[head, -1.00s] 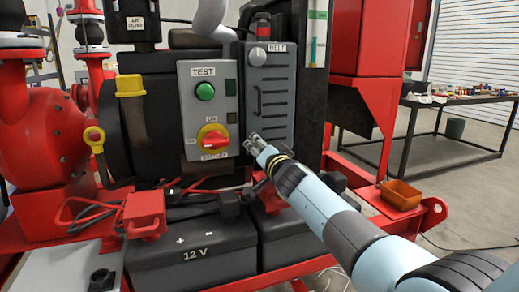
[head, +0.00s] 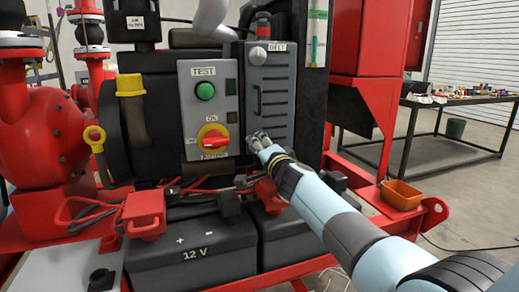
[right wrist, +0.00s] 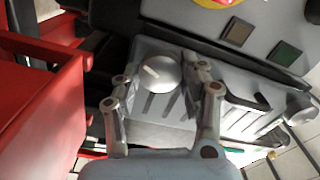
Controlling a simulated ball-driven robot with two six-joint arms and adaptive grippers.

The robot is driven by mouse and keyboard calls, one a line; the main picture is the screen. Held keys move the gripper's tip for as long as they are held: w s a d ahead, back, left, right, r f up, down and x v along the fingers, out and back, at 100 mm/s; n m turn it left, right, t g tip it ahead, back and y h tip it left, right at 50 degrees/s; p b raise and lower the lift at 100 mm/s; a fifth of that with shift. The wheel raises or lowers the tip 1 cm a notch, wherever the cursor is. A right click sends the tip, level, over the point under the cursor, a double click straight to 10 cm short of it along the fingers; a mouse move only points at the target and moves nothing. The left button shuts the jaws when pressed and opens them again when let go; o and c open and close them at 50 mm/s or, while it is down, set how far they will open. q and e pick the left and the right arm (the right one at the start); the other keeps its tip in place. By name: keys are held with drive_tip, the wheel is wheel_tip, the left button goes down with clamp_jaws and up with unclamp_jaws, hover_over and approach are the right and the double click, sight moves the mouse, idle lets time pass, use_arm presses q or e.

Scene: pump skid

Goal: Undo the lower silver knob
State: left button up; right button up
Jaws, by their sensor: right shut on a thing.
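The lower silver knob (right wrist: 157,72) is round with a pale mark across its face, on the grey belt guard cover in the right wrist view. My right gripper (head: 257,139) is shut on it, with one finger on each side. In the head view the gripper hides this knob, at the cover's lower left. The upper silver knob (head: 258,55) sits near the top of the cover (head: 280,75), beside the BELT label; it also shows at the right edge of the right wrist view (right wrist: 300,108). My left gripper is not in view.
Left of the cover is a grey box with a green TEST button (head: 205,91) and a red rotary switch (head: 213,142). Below are black 12 V batteries (head: 190,255) with cables and a red clamp (head: 144,213). An orange tray (head: 401,194) sits on the red frame at right.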

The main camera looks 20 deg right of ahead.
drive_tip(key=m, duration=2.9)
drive_tip(key=shift+s+f, duration=0.1)
drive_tip(key=shift+f, duration=0.1)
drive_tip(key=shift+m, duration=0.3)
drive_tip(key=o, duration=1.2)
drive_tip(key=shift+r, duration=0.1)
